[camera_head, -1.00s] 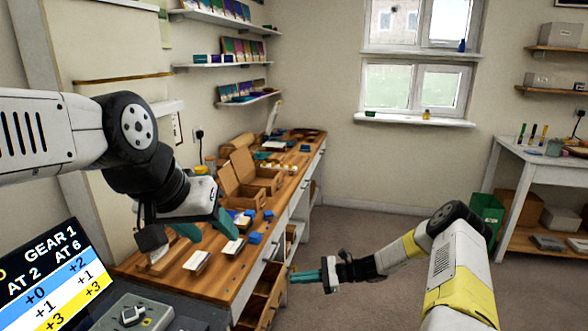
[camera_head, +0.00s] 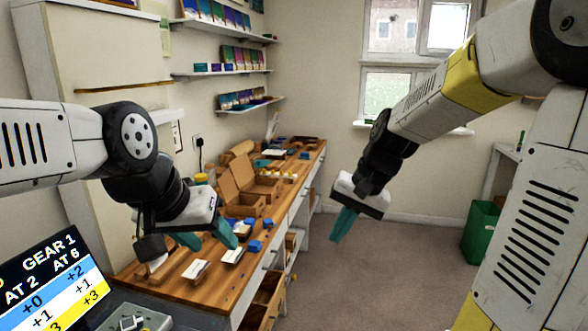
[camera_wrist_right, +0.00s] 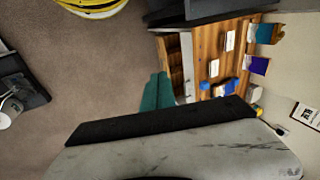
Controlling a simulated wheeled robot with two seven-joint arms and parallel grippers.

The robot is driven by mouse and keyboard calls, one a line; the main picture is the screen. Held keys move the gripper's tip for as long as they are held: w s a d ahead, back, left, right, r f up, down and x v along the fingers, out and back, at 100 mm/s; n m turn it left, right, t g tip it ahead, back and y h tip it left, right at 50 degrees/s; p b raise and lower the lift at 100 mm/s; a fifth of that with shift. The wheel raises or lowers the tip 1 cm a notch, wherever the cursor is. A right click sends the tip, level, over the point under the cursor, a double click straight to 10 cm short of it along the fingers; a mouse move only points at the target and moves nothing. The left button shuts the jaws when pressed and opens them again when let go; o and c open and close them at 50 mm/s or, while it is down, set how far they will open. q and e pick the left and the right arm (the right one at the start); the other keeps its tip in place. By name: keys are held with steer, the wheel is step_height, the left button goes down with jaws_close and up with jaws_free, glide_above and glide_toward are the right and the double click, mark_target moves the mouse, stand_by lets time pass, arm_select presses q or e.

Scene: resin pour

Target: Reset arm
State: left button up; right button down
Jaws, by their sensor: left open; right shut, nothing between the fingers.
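My left gripper (camera_head: 212,240) hangs over the near part of the wooden workbench (camera_head: 215,287), its two teal fingers apart and empty. My right gripper (camera_head: 343,224) is in the air to the right of the bench, over the carpet, with its teal fingers together and pointing down. Nothing is held in it. The shut teal fingers also show in the right wrist view (camera_wrist_right: 158,92), beside the bench drawers. My right arm is raised, with its yellow-and-white forearm reaching in from the upper right.
Open cardboard boxes (camera_head: 253,180), white card stacks (camera_head: 196,269) and small blue pieces (camera_head: 254,246) are on the bench. A drawer (camera_head: 264,300) stands open at its front. A green bin (camera_head: 480,232) is at the right. The carpet (camera_head: 400,270) between is clear.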

steer(key=s+d+r+n+t+h, duration=0.1)
steer(key=s+d+r+t, duration=0.1)
steer(key=s, duration=0.4)
steer(key=s+d+r+n+t, duration=0.2)
steer(key=s+r, duration=0.2)
steer(key=s, duration=0.2)
steer(key=shift+s+d+r+h, duration=0.2)
steer(key=shift+d+h, duration=0.1)
steer(key=shift+h, duration=0.1)
